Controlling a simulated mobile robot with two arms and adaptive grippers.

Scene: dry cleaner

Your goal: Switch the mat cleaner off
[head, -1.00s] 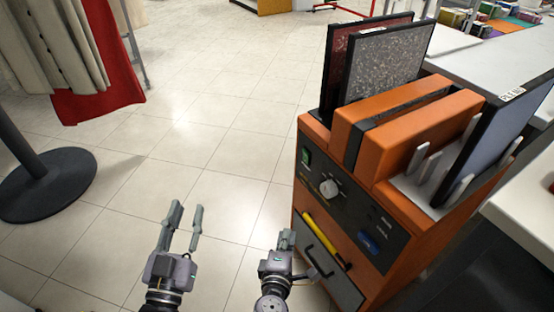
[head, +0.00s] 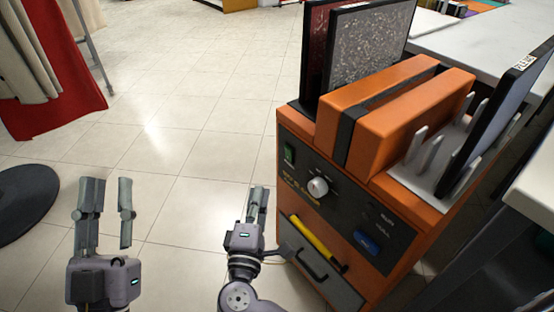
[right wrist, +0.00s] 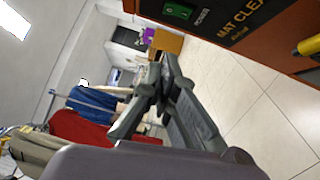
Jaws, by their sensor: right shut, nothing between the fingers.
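The orange mat cleaner (head: 365,190) stands at the right of the head view. Its dark front panel carries a green rocker switch (head: 289,152) at the upper left, a white knob (head: 318,187) and a blue part (head: 367,242). The right wrist view shows the green switch (right wrist: 178,10) at its top edge, beside the "MAT CLEA..." lettering. My right gripper (head: 258,192) is shut and empty, left of the cleaner's front and below the switch, apart from it. My left gripper (head: 107,188) is open and empty over the floor, further left.
Mats stand in the cleaner's top, a speckled grey one (head: 370,45) at the back. A yellow bar (head: 318,243) and a drawer (head: 320,265) are low on its front. A grey counter (head: 480,45) lies behind. Tiled floor on the left is clear, up to a dark round base (head: 20,205).

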